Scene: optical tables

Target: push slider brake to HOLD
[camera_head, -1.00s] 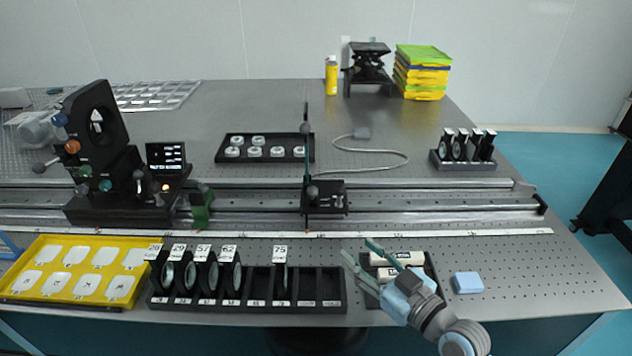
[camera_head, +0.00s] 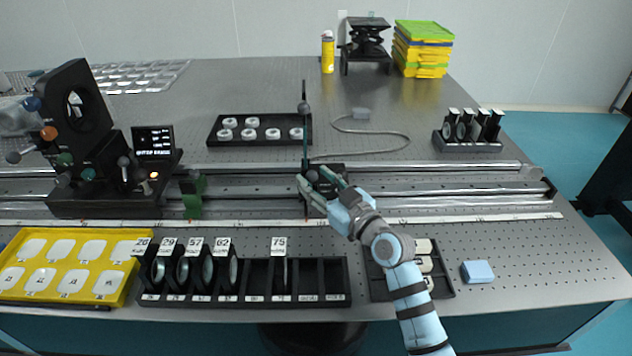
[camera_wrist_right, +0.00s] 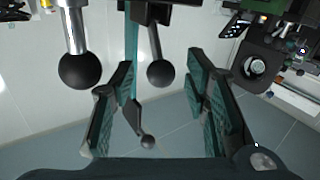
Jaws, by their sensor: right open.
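The slider (camera_head: 330,168) is a black carriage on the rail, with a tall thin green plate (camera_head: 305,135) and a dark ball knob (camera_head: 304,108). My right gripper (camera_head: 313,180) is at the slider's front, partly covering it. In the right wrist view its two green-padded fingers (camera_wrist_right: 162,108) are spread, with no object gripped. A black ball lever (camera_wrist_right: 160,73) shows in the gap between the fingers. Another ball on a silver rod (camera_wrist_right: 80,70) is to the left. I cannot tell which knob is the brake, and no HOLD mark is readable. My left gripper is not in view.
A green rail piece (camera_head: 193,195) and a black optics unit (camera_head: 95,165) are left of the slider. A black tray of white rings (camera_head: 214,139) lies behind the rail. A slotted lens rack (camera_head: 320,299) stands in front. The rail is clear right of my arm.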

